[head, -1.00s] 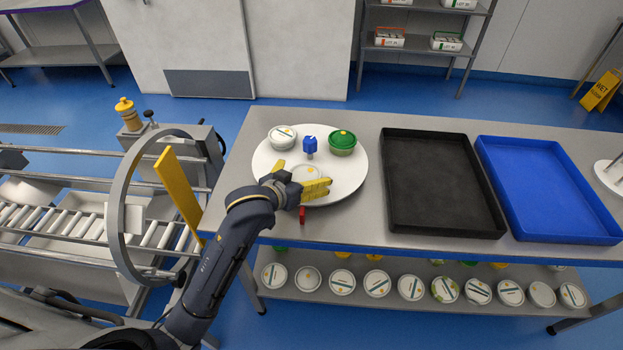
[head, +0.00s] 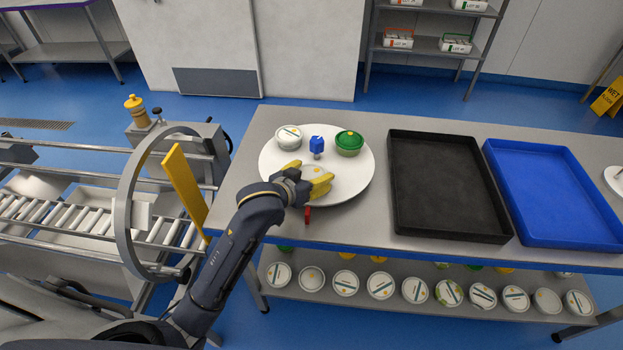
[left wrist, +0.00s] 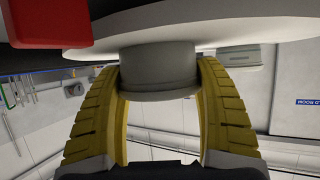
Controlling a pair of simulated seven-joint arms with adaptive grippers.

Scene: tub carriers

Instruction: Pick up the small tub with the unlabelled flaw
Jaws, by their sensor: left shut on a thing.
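A small white tub (head: 317,170) is at the near side of the round white turntable (head: 350,188). The part of its lid that shows is pale with an orange dot, and I see no stripe label there. My left gripper (head: 318,181) is shut on this tub, with yellow fingers on both sides of it. The left wrist view shows the tub's grey-white side (left wrist: 158,72) between the curved fingers (left wrist: 160,105). I cannot tell whether it touches the turntable. A white tub with a striped lid (head: 288,136) and a green-lidded tub (head: 349,142) stand behind. My right gripper is not in view.
A blue knob (head: 316,146) stands mid-turntable. A red piece (head: 308,214) is at its near edge. An empty black tray (head: 445,185) and blue tray (head: 553,195) lie to the right. Several tubs stand on the lower shelf (head: 330,301). A roller conveyor with a ring (head: 119,215) is left.

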